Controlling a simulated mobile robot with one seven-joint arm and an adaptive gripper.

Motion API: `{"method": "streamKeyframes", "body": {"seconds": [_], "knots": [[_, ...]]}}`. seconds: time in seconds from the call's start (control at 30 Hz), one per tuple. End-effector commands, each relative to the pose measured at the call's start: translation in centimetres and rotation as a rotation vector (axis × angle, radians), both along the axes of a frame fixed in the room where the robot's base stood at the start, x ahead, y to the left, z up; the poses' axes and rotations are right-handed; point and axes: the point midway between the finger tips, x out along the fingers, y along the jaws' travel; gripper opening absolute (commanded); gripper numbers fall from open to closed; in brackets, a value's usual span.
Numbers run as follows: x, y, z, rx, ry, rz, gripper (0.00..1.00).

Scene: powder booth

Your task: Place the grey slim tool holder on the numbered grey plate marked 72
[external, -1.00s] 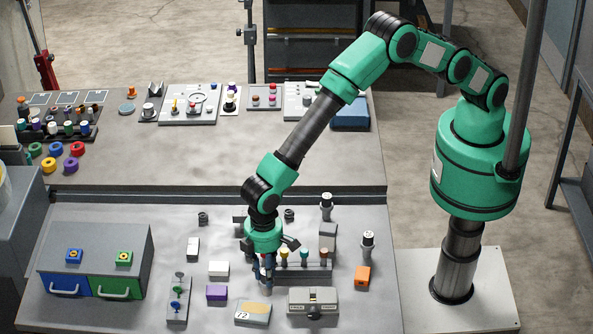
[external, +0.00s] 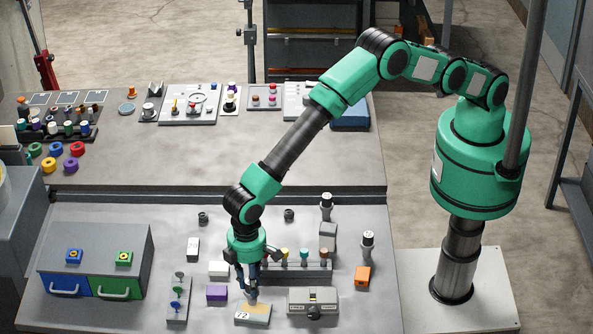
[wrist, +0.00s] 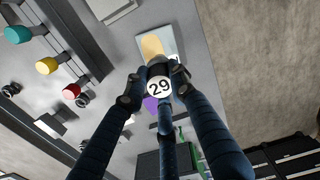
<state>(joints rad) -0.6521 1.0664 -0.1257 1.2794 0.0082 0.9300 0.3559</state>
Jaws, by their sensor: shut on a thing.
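The numbered grey plate (external: 243,319), marked 72, lies near the front of the near table and has a tan patch. It also shows in the wrist view (wrist: 171,36). My gripper (external: 250,287) points down over the back part of this plate. It is shut on the grey slim tool holder (external: 251,297), whose white round top reads 29 in the wrist view (wrist: 159,87). The holder looks about upright. Its lower end appears over the plate's tan patch, and I cannot tell whether it touches. The fingers hide much of its sides.
A rack (external: 300,267) with several coloured knobs stands just behind and right. A grey box (external: 313,300) is right of the plate. An orange block (external: 362,277) stands farther right.

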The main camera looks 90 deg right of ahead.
Motion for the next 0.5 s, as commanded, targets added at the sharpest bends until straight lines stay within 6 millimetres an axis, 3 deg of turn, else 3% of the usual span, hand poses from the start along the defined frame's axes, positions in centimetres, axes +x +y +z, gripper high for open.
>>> {"method": "streamKeyframes", "body": {"seconds": [0.3, 0.5], "knots": [[0.0, 0.0, -2.6, 0.0, -0.001, 0.0, 0.0], [0.0, 0.0, -3.3, 0.0, -0.001, 0.0, 0.0]]}}
